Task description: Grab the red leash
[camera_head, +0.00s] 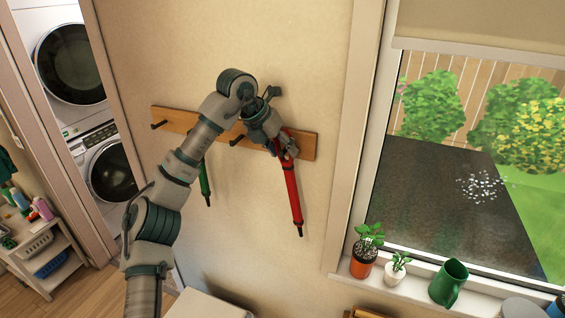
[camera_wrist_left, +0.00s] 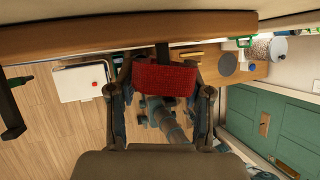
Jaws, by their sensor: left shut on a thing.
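The red leash (camera_head: 291,187) hangs from the right part of a wooden hook rail (camera_head: 308,145) on the wall. My left gripper (camera_head: 286,150) is at the leash's upper end, shut on it. In the left wrist view the red leash (camera_wrist_left: 163,79) shows as a red woven band between the two fingers of my left gripper (camera_wrist_left: 163,90), just below the rail (camera_wrist_left: 90,42). The hook behind the leash is mostly hidden by the gripper. My right gripper is in neither view.
A green leash (camera_head: 205,182) hangs to the left, partly behind my arm. A bare hook (camera_head: 158,125) is at the rail's left end. A window sill on the right holds an orange pot (camera_head: 363,268), a white pot (camera_head: 396,269) and a green pitcher (camera_head: 448,285). Stacked washers (camera_head: 108,168) stand left.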

